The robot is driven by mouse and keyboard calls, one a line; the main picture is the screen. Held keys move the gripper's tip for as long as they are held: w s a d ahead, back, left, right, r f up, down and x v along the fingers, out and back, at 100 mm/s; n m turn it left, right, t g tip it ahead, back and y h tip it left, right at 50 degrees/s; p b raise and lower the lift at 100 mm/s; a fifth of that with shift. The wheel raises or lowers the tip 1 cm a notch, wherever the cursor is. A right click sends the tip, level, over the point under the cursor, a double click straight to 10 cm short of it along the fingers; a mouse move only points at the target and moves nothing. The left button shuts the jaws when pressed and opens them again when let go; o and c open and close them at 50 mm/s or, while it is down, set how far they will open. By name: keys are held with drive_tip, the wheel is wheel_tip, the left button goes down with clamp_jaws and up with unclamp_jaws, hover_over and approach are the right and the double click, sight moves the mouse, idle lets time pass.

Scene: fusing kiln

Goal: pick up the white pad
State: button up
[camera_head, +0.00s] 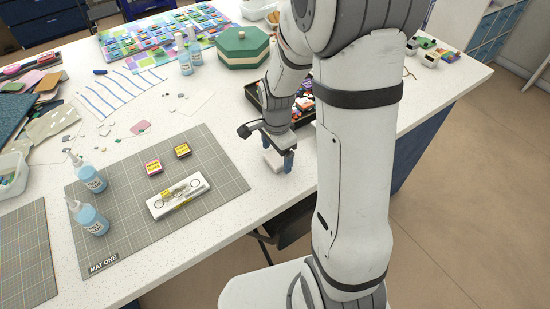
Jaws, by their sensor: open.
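The white pad (272,160) looks like a small pale block with a pinkish side. It lies on the speckled white table, right of the grey cutting mat. My gripper (277,152) is open and points down at the pad, with blue fingertips. One fingertip shows at the pad's right and the other behind it, partly hidden. The pad appears to lie at or between the fingers; I cannot tell whether they touch it.
The grey mat (130,215) holds two blue bottles (93,217), a white box (178,196) and two small labelled blocks (153,167). Behind my gripper stand a black tray (255,97) of coloured pieces and a green hexagonal box (243,48). My arm hides part of the table.

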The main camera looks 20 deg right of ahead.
drive_tip(key=shift+f, duration=0.4)
drive_tip(key=c, duration=1.1)
